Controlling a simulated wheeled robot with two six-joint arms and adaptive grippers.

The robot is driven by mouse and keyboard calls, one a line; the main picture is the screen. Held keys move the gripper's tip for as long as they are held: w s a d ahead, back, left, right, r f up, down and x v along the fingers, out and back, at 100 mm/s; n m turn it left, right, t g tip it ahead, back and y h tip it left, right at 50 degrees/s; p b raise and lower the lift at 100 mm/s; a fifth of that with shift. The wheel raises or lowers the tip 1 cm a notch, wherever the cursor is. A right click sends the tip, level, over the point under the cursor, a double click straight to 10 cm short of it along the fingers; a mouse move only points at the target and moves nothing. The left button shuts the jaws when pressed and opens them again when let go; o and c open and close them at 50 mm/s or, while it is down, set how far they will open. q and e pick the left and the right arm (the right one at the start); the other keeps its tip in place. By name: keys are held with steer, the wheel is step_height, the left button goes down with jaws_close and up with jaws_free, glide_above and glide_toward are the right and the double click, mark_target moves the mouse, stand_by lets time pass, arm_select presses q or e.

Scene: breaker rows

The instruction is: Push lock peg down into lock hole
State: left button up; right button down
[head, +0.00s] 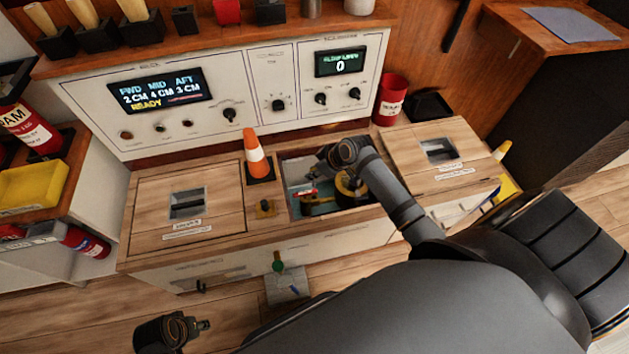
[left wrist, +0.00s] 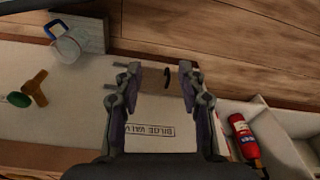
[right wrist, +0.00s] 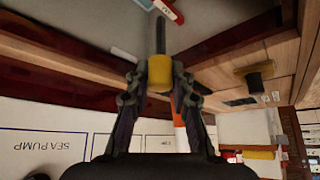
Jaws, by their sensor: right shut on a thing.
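My right gripper (right wrist: 160,84) is shut on a yellow-headed lock peg (right wrist: 160,72). The peg's dark shaft points straight away from the fingers, toward the inside of the open bay. In the head view the right wrist is over the open bay (head: 297,163) in the counter, and its fingertips are hidden. I cannot make out the lock hole in any view, nor whether the shaft touches anything. My left gripper (left wrist: 160,80) is open and empty, low in front of the cabinet; it also shows at the bottom left of the head view (head: 190,327).
A red-and-white handle (right wrist: 168,9) lies inside the bay. A control panel (head: 240,95) stands behind; a red can (head: 390,100) is nearby.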

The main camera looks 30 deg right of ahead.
steer(key=shift+f, duration=0.4)
arm_select(q)
steer(key=shift+r, duration=0.2)
steer(key=shift+f, duration=0.1)
arm_select(e)
steer(key=shift+r, duration=0.1)
steer(key=shift+p, duration=0.4)
steer(key=shift+s, duration=0.1)
step_height(320, 180, down, 6)
steer(key=b, duration=0.3)
steer(key=shift+r, duration=0.15)
arm_select(q)
steer(key=shift+h, duration=0.3)
steer(key=r, duration=0.2)
steer(key=d+r, duration=0.1)
steer(key=r, duration=0.2)
steer(key=shift+s+d+r, duration=0.25)
steer(key=shift+d+r, duration=0.1)
steer(key=shift+r, duration=0.3)
